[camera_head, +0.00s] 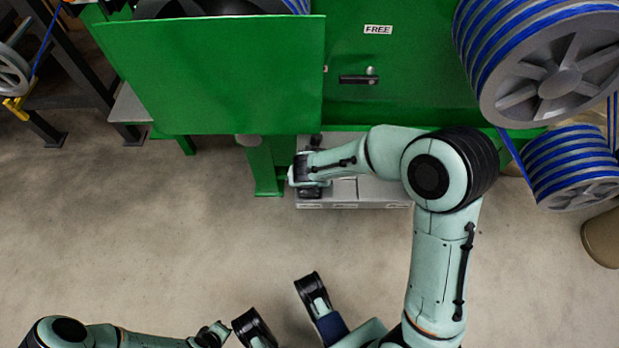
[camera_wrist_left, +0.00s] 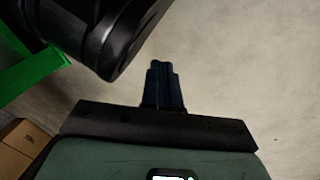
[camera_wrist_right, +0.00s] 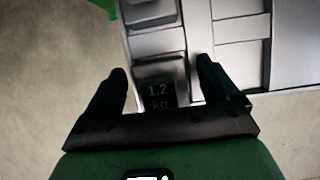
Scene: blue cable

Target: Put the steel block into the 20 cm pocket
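A grey steel block (camera_wrist_right: 160,70) with a dark face marked "1.2 kg" sits in a compartment at the near left end of a grey tray (camera_wrist_right: 240,70). My right gripper (camera_wrist_right: 163,75) is open, its fingers on either side of this block with gaps visible. Another dark-marked block (camera_wrist_right: 150,12) lies farther along the same row. In the head view my right gripper (camera_head: 308,175) is over the left end of the tray (camera_head: 370,194), and my forearm hides part of the tray. My left gripper (camera_wrist_left: 164,75) is shut and empty, over bare floor. No 20 cm pocket label is readable.
A green machine (camera_head: 400,95) with a raised green panel (camera_head: 220,75) and a "FREE" label (camera_head: 378,30) stands behind the tray. Blue cable reels (camera_head: 555,80) are at the right. A green leg (camera_head: 263,170) stands left of the tray.

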